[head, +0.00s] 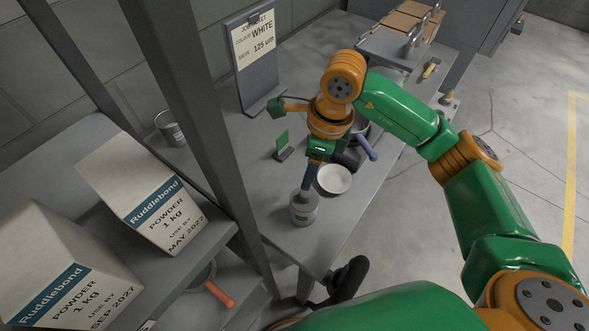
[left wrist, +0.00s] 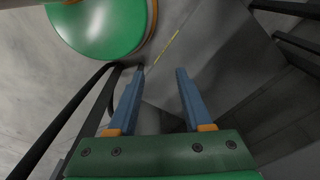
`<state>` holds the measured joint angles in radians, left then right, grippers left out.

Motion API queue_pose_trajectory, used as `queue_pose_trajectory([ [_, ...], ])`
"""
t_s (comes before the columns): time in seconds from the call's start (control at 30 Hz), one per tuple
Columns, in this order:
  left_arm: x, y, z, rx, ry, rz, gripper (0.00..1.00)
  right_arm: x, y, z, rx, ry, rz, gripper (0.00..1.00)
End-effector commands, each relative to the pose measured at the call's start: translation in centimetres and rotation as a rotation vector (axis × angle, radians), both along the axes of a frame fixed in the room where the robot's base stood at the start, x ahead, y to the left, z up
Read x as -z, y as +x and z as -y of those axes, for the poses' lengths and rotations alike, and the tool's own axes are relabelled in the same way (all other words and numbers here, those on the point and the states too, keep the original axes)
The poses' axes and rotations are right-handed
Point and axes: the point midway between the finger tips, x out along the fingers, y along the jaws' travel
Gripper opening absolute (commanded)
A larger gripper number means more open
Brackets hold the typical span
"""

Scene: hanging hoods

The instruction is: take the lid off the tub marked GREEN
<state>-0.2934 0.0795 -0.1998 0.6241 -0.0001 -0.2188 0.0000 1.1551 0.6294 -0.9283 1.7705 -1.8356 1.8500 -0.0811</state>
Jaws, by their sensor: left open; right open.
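A small pale tub (head: 303,213) stands near the front edge of the grey bench in the head view. Its label is too small to read, so I cannot tell whether it is marked GREEN. My right gripper (head: 307,188) points down at the tub's top and hides part of it; I cannot tell whether the fingers touch it. The right gripper is open. My left gripper (left wrist: 160,72) is open and empty in the left wrist view, with floor behind its fingers, away from the tub.
A white dish (head: 333,179) sits right beside the tub. A green card (head: 283,146) stands behind it. A grey can (head: 171,128) is farther left. A job ticket board (head: 255,50) reads WHITE, 125 um. A grey post (head: 205,110) and Ruddlebond boxes (head: 143,195) crowd the left.

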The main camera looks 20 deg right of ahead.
Motion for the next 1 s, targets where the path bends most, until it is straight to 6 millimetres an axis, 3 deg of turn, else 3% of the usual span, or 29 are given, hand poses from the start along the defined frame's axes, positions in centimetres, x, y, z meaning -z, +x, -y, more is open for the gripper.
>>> queue_pose_trajectory([
  [0.17, -1.4, -0.2, 0.0, 0.0, 0.0, -0.004, 0.5, 1.8, -0.1, -0.5, -0.006, -0.002, -0.005, 0.65],
  [0.3, -3.2, -0.8, 0.0, 0.0, 0.001, -0.016, 0.5, 4.4, -0.1, -1.0, -0.006, -0.002, -0.007, 0.65],
  [0.4, -3.1, -1.0, -0.1, 0.0, 0.001, -0.02, 0.5, 6.3, 0.1, -1.2, -0.005, 0.001, -0.003, 0.65],
  [0.63, -3.0, -0.7, -0.1, 0.0, 0.001, -0.015, 0.5, 6.9, 0.2, -1.2, -0.004, 0.0, 0.001, 0.65],
  [0.67, -3.0, -0.6, 0.0, 0.0, 0.001, -0.014, 0.5, 6.9, 0.2, -1.2, -0.004, 0.0, 0.001, 0.62],
  [0.9, -3.0, -0.5, 0.0, 0.0, 0.001, -0.011, 0.5, 6.9, 0.2, -1.2, -0.004, 0.0, 0.0, 0.0],
  [1.0, -3.0, -0.5, 0.0, 0.0, 0.001, -0.011, 0.5, 6.9, 0.2, -1.2, -0.004, 0.0, 0.0, 0.0],
])
